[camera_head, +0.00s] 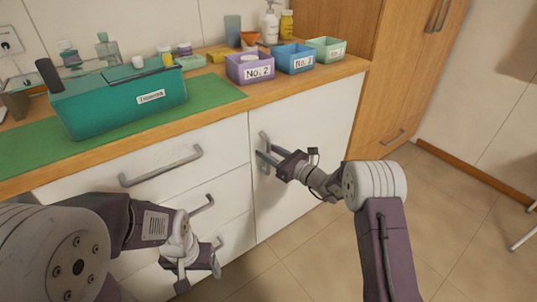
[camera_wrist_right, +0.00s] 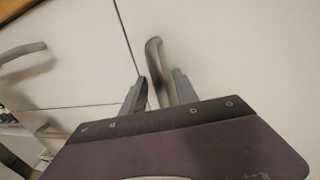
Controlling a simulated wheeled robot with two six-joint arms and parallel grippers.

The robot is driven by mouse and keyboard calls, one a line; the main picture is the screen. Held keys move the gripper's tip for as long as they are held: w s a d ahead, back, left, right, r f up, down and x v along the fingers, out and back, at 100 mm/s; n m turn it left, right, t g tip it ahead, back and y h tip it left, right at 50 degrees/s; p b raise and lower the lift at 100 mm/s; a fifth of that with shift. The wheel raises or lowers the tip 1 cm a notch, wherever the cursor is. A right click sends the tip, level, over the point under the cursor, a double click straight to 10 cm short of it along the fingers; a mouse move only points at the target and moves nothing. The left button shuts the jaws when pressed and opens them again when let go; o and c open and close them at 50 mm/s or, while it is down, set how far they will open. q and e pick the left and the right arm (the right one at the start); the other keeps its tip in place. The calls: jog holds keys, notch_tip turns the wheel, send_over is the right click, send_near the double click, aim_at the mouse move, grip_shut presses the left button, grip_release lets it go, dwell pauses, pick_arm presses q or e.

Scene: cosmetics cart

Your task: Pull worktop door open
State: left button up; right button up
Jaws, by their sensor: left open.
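The white worktop door (camera_head: 305,140) is flush with the cabinet front and looks closed. Its grey vertical bar handle (camera_head: 264,152) is near the door's left edge. My right gripper (camera_head: 265,158) is at the handle. In the right wrist view the handle (camera_wrist_right: 155,62) runs down between the two fingers (camera_wrist_right: 159,90), with gaps visible beside it, so the gripper is open around the bar. My left gripper (camera_head: 198,284) hangs low in front of the drawers at left, open and empty; its fingertips are partly hard to make out.
White drawers (camera_head: 155,205) with bar handles lie left of the door. The wooden worktop (camera_head: 215,115) above bears a teal box (camera_head: 110,105), a purple bin (camera_head: 247,75) and other bins and bottles. A tall wooden cabinet (camera_head: 400,60) stands at right.

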grip_shut()
dwell(1.4)
